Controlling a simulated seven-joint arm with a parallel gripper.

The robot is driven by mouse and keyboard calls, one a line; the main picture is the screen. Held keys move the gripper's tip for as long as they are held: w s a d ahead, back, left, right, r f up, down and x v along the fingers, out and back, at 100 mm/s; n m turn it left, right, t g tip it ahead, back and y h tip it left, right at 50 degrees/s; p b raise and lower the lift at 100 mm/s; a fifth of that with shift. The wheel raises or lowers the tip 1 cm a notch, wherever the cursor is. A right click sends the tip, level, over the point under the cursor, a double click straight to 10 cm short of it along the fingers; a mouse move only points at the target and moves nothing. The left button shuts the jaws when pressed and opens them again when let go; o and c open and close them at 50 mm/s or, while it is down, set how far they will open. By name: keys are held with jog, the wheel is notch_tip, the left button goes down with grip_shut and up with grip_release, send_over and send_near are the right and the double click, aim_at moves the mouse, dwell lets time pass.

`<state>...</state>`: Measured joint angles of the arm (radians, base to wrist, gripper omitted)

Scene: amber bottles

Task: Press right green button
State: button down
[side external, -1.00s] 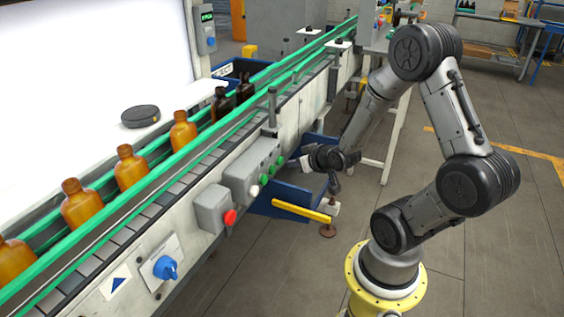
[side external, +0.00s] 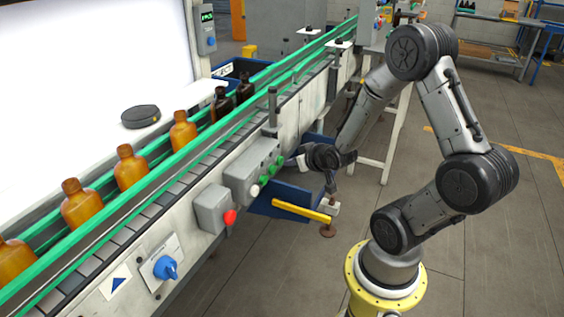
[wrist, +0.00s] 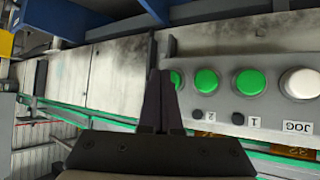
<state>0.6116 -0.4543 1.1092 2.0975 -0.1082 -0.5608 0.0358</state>
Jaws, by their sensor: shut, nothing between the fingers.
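A grey button box (side external: 240,178) on the conveyor's side carries a row of green buttons and one white button. The right green button (side external: 282,157) is the end one, nearest my gripper (side external: 292,161). In the wrist view the row appears upside down, and this button (wrist: 176,79) is at the left end of the row, partly hidden behind my fingers. My gripper (wrist: 161,75) is shut and empty, its fingertips in front of the box's edge beside that button. Contact cannot be told. The other green buttons (wrist: 206,80) (wrist: 250,82) and the white button (wrist: 302,84) are clear.
A red button (side external: 230,217) and a blue knob (side external: 165,267) are on the conveyor side, further left. Amber bottles (side external: 130,167) stand on the conveyor between green rails. A blue bin (side external: 285,203) with a yellow edge sits below the box. Open floor lies to the right.

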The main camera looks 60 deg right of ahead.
jog(key=shift+w, duration=0.5)
dwell(0.8)
jog(key=shift+s, duration=0.9)
jog(key=shift+s, duration=2.55)
